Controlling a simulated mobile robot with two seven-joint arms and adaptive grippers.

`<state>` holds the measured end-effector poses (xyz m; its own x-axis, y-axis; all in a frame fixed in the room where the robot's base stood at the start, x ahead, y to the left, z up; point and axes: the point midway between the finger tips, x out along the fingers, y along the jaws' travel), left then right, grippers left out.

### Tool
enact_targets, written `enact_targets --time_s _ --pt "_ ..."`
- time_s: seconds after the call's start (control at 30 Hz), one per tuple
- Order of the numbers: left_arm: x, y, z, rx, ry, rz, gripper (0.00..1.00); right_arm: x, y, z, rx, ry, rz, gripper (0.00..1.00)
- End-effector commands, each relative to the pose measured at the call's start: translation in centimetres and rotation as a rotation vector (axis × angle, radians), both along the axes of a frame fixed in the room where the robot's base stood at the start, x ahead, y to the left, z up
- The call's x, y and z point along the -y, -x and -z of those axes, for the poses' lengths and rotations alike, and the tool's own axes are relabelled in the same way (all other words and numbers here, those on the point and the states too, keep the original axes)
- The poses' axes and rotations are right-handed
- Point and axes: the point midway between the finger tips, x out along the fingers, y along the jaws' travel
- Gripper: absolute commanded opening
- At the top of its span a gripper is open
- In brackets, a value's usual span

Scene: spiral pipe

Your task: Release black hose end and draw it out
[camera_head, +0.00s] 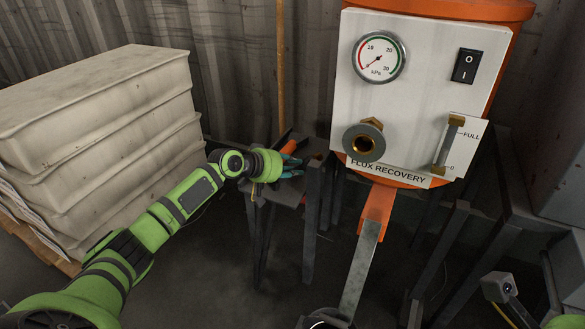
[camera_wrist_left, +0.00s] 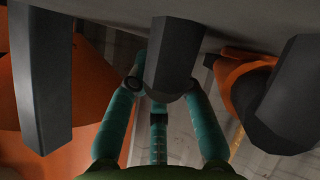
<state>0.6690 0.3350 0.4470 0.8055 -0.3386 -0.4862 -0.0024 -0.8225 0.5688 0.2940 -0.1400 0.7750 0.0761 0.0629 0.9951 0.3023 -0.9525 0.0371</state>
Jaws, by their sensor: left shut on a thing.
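My left gripper (camera_head: 290,168) has slim teal fingers and reaches the dark metal stand (camera_head: 311,215) left of the flux recovery unit. In the left wrist view its fingers (camera_wrist_left: 160,95) are closed around the lower end of a dark, faceted piece (camera_wrist_left: 172,55). I cannot tell whether this piece is the black hose end. No hose run shows clearly in either view. A brass port with a grey collar (camera_head: 364,144) faces out from the unit's white panel (camera_head: 420,75). My right gripper is not visible.
An orange-handled item (camera_head: 288,146) lies on the stand beside the gripper. A grey metal bar (camera_head: 360,268) slopes down from the unit's orange bracket. Another dark post (camera_wrist_left: 40,80) hangs left in the wrist view.

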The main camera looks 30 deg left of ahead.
Motion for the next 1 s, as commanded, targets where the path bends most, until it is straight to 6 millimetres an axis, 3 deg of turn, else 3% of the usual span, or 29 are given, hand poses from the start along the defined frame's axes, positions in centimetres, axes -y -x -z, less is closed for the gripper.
enact_targets --time_s 0.33,0.37,0.4,0.43,0.8,1.0 --pt "0.0 0.0 0.1 0.002 0.001 0.000 0.00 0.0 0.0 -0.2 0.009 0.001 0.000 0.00" --pt "0.0 0.0 0.1 0.002 0.001 0.000 0.25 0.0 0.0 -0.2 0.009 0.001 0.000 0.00" --pt "0.0 0.0 0.1 0.002 0.001 0.000 0.41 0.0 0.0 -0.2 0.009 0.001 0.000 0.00" --pt "0.0 0.0 0.1 0.002 0.001 0.000 0.49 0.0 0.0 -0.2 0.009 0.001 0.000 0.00" --pt "-0.1 0.2 0.2 -0.002 -0.001 -0.001 0.49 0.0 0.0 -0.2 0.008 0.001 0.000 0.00" --pt "-1.0 2.2 -1.0 -0.001 -0.005 0.001 0.49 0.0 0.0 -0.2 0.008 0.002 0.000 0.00"
